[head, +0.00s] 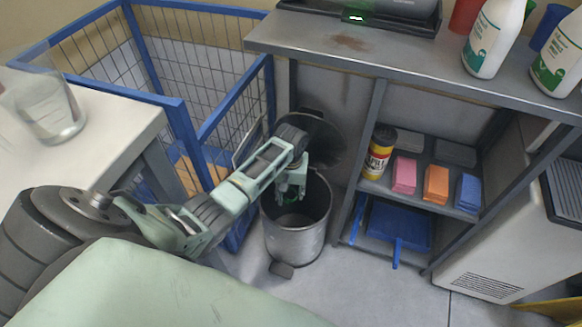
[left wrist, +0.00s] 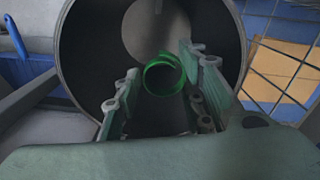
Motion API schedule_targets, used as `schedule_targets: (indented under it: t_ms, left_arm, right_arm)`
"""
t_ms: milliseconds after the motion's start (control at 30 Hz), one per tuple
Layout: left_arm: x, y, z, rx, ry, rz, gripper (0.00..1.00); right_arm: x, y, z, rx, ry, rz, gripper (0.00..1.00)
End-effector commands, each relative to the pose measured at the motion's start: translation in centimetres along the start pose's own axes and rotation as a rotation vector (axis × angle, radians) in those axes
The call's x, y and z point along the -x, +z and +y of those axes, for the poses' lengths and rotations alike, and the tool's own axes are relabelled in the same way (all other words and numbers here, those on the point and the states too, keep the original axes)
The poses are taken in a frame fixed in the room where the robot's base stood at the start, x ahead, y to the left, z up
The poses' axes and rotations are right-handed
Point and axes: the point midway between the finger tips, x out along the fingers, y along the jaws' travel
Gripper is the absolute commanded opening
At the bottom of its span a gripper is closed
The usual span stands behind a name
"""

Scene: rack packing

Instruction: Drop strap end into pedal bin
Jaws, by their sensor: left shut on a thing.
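The pedal bin (head: 296,244) is a grey metal bin on the floor with its round dark lid (head: 322,140) raised. My left gripper (head: 291,192) points down at the bin's open mouth. In the left wrist view my left gripper (left wrist: 157,88) is shut on the strap end (left wrist: 162,76), a small curled green band between its fingertips. Behind it the bin's dark inside (left wrist: 100,45) fills much of the view. The strap end is mostly hidden by the gripper in the head view. My right gripper is out of view.
A blue wire cage (head: 190,105) stands left of the bin. A grey shelf unit (head: 371,130) on the right holds a yellow canister (head: 379,155), coloured cloth stacks and a blue dustpan (head: 396,226). A white table (head: 105,125) with a clear cup (head: 45,105) is at left.

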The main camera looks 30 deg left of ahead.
Motion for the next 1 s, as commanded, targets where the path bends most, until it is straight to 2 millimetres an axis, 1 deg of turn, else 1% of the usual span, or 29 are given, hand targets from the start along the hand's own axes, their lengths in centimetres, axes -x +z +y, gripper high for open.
schedule_targets:
  t_ms: [167,200,400,767,867,1000]
  left_arm:
    - [0.0,0.0,0.0,0.0,0.0,0.0,0.27]
    - [0.0,0.0,0.0,0.0,0.0,0.0,0.41]
    - [0.0,0.0,0.0,0.0,0.0,0.0,0.58]
    - [0.2,0.0,0.0,0.0,0.0,0.001,0.59]
    - [1.1,-0.1,0.0,-0.001,0.001,0.002,0.59]
    - [3.3,-0.1,0.0,-0.001,0.002,0.004,0.59]
  right_arm:
    - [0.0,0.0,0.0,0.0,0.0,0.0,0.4]
    - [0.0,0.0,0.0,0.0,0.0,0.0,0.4]
    - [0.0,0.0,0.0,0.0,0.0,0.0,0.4]
    - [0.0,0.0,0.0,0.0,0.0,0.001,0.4]
    - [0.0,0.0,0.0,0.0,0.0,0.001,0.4]
    - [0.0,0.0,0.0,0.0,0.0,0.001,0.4]
